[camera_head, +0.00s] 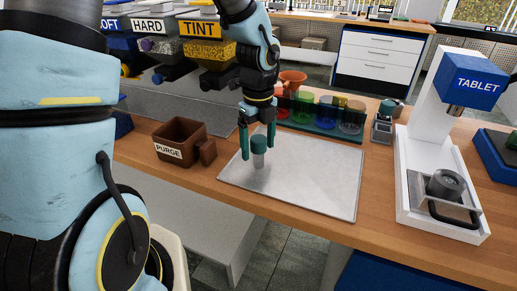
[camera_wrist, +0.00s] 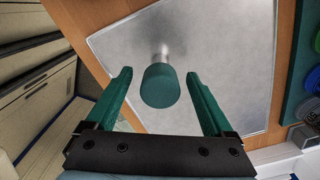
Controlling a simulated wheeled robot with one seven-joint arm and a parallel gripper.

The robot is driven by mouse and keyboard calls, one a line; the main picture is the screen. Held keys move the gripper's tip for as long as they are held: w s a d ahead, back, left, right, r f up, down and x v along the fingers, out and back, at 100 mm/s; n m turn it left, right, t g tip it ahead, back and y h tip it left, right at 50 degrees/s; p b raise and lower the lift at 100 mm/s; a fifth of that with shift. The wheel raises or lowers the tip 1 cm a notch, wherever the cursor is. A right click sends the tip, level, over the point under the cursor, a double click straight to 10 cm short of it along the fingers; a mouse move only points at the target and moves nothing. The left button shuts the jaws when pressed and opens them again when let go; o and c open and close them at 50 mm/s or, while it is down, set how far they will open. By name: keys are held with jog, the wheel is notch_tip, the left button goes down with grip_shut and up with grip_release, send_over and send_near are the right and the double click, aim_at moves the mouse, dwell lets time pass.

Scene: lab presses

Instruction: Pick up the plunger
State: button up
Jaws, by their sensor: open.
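The plunger (camera_head: 259,148) stands upright on the grey metal mat (camera_head: 310,184), with a dark green cylindrical top and a thinner metal shaft below. In the wrist view the plunger's green top (camera_wrist: 160,86) faces the camera, near the middle between the fingers. My gripper (camera_head: 258,149) is open, with its green fingers pointing down on either side of the plunger's top. In the wrist view my gripper (camera_wrist: 159,75) shows clear gaps between each finger and the plunger. The plunger's lower shaft is partly hidden by its top in the wrist view.
A brown PURGE bin (camera_head: 180,142) stands left of the mat. A rack of coloured cups (camera_head: 322,112) and an orange funnel (camera_head: 293,79) stand behind it. The white TABLET press (camera_head: 416,165) stands to the right. The mat's front right is clear.

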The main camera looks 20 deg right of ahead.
jog(key=shift+f, duration=1.35)
jog(key=shift+c, duration=0.4)
grip_shut()
